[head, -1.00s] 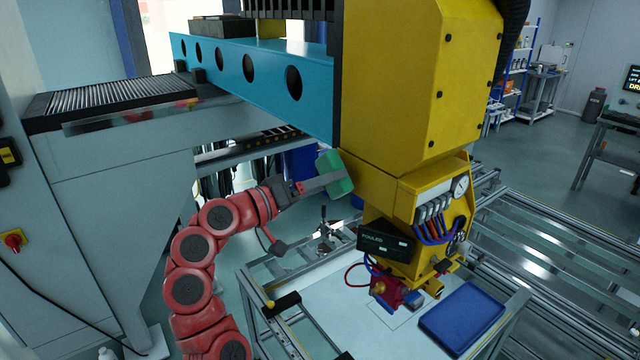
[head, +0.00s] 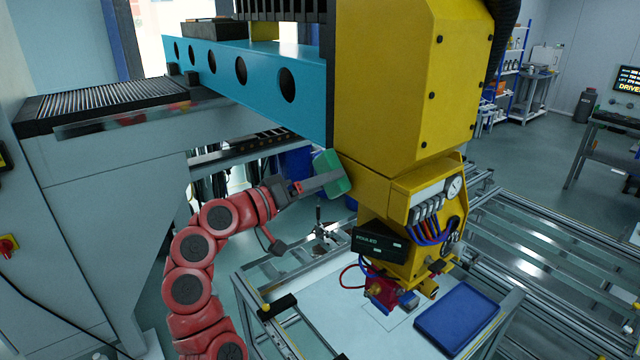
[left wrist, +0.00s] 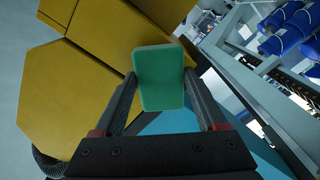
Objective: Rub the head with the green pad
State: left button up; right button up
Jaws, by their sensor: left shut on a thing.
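The head (head: 405,80) is a large yellow machine block with a gauge, cables and a black box (head: 380,243) that reads "FOULED". My left gripper (head: 328,180) is shut on the green pad (head: 331,173), at the left side of the head's lower part. In the left wrist view, the green pad (left wrist: 160,80) sits between the two dark fingers, with the yellow head (left wrist: 85,85) behind it and to the left. The pad looks close to the yellow surface; I cannot tell whether they touch. My right gripper is not in view.
A blue beam (head: 250,75) runs to the head from the upper left. A grey cabinet (head: 100,220) stands at the left. Below the head is a pale table with a blue tray (head: 457,318). A small metal clamp (head: 320,228) stands near the table's back edge.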

aim_at(340, 188)
pick_arm(q)
jog(key=shift+w+d, duration=0.15)
jog(key=shift+d, duration=0.1)
jog(key=shift+s+d+f+b, duration=0.1)
jog(key=shift+s+d+b, duration=0.65)
jog(key=shift+s, duration=0.4)
jog(key=shift+s+d, duration=0.3)
jog(key=shift+s, duration=0.2)
jog(key=shift+d, duration=0.15)
jog(key=shift+w, duration=0.1)
jog(key=w+a, duration=0.2)
jog(key=w, duration=0.1)
jog(key=shift+a, duration=0.15)
